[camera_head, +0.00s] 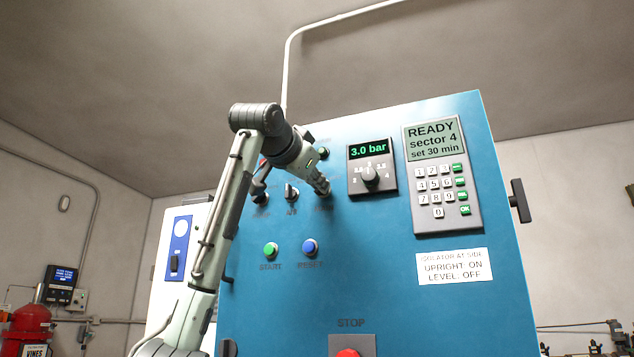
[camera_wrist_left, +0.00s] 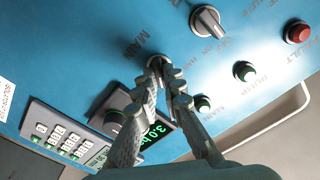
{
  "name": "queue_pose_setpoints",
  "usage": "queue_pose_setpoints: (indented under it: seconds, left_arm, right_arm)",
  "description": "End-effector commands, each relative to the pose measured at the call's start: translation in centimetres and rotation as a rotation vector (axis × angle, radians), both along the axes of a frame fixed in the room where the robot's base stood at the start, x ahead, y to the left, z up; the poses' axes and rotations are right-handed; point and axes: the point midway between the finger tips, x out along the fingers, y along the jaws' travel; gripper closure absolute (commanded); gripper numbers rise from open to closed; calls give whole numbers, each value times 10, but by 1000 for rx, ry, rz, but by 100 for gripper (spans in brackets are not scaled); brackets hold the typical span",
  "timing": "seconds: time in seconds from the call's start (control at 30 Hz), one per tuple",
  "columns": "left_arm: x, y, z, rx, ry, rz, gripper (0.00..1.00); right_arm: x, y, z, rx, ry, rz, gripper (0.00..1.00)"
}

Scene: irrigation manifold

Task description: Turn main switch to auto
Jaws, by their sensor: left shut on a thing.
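The blue control panel (camera_head: 370,270) fills the middle of the head view. My left gripper (camera_head: 322,188) reaches its face from the left, at the right end of a row of switches. In the left wrist view my left gripper (camera_wrist_left: 168,76) has its fingertips closed on the main switch (camera_wrist_left: 156,61), beside the printed word MAIN. The fingers cover most of that switch, so its pointer and setting cannot be read. A neighbouring grey selector knob (camera_wrist_left: 208,21) stands clear of the fingers. My right gripper is not in view.
A pressure dial (camera_head: 370,176) under a 3.0 bar display and a keypad (camera_head: 441,190) sit right of the gripper. Green START (camera_head: 270,249) and blue RESET (camera_head: 310,247) buttons are below. A red STOP button (camera_head: 348,353) is lower. A black handle (camera_head: 520,201) projects at the right edge.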

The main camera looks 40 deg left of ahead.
Motion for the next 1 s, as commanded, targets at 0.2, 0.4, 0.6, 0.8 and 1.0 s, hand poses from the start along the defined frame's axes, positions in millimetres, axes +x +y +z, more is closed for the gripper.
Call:
queue_pose_setpoints:
  seconds: [0.2, 0.4, 0.6, 0.8, 1.0]
  left_arm:
    - [-1, 0, 1, 115, 24, 0, 100]
    - [-1, -1, 1, 172, 38, -1, 100]
    - [0, -1, 1, 191, 43, -1, 100]
    - [0, -1, 1, 193, 43, -2, 100]
    - [0, -1, 1, 192, 43, -1, 82]
  right_arm:
    - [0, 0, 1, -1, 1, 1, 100]
    - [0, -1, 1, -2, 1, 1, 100]
    - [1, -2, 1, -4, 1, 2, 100]
    - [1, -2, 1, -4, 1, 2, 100]
    - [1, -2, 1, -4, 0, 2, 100]
